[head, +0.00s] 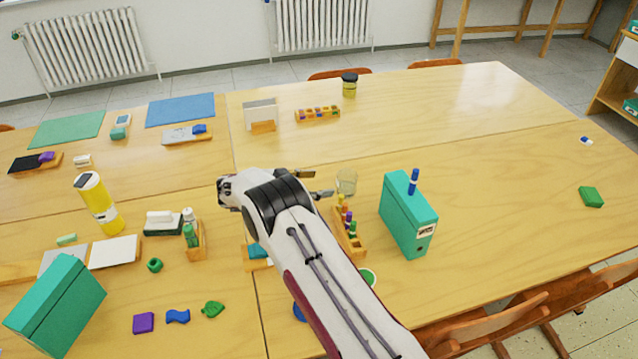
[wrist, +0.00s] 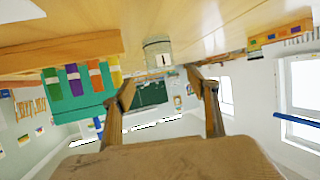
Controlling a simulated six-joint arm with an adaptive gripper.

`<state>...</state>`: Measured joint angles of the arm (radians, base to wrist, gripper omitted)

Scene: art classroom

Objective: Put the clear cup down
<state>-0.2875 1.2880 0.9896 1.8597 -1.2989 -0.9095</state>
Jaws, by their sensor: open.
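The clear cup (head: 346,182) stands upright on the wooden table, just right of my gripper's fingertips in the head view. In the wrist view, which is upside down, the cup (wrist: 158,50) shows beyond the fingertips, roughly in line with the gap between them. My gripper (head: 316,184) is open and empty, its fingers pointing toward the cup. Both fingers also show spread in the wrist view (wrist: 162,84). The cup appears apart from the fingers.
A wooden marker holder (head: 352,243) stands close in front of the cup. A teal box file (head: 408,222) with a blue marker (head: 413,181) on top is to the right. A wooden block tray (head: 317,114) and a yellow-filled jar (head: 349,86) are farther back. The table's right side is mostly clear.

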